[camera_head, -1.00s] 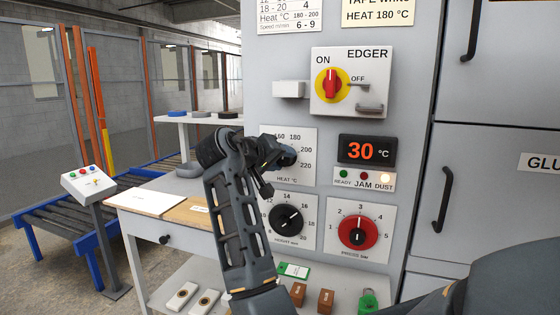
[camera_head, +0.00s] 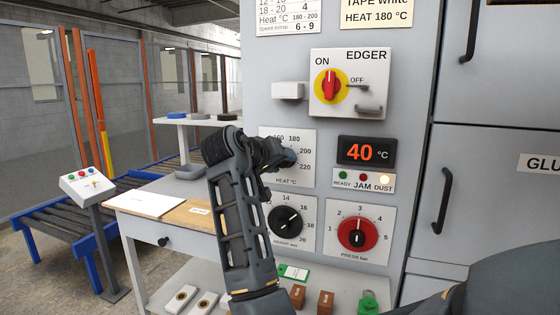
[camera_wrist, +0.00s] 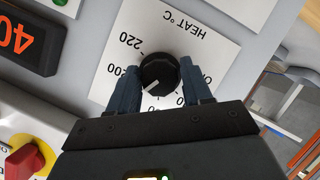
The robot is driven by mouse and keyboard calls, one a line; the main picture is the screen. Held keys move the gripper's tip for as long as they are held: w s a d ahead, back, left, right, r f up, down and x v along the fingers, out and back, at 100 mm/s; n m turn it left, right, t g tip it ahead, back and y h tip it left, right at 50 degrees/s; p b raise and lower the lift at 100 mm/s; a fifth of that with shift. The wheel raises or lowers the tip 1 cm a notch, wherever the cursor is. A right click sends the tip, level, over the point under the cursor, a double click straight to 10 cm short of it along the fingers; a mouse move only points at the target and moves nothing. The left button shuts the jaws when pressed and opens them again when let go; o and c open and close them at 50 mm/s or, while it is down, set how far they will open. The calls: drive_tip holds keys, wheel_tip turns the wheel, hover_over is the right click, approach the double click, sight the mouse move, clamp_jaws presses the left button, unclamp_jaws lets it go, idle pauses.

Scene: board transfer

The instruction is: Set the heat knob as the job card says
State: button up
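The heat knob (camera_wrist: 159,70) is round and black with a white pointer line, on a white HEAT °C plate (camera_wrist: 196,42). My gripper (camera_wrist: 161,77) has one finger on each side of the knob, with no clear gap seen, so it looks shut on it. The pointer aims to the lower left in the wrist view, between the 200 mark and the partly hidden lower marks; the exact value cannot be read. In the head view my gripper (camera_head: 280,160) covers the knob. The card (camera_head: 377,14) at the top reads TAPE white, HEAT 180 °C.
A display (camera_head: 367,152) reads 40 °C, above status lamps with DUST lit. The red-yellow EDGER switch (camera_head: 330,86) is above. The height dial (camera_head: 286,220) and red pressure dial (camera_head: 357,233) sit below. A side table (camera_head: 160,228) stands at the left.

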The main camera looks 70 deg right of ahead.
drive_tip(key=o, duration=0.3)
drive_tip(key=shift+r, duration=0.1)
drive_tip(key=shift+b+v, duration=0.3)
drive_tip(key=shift+v, duration=3.6)
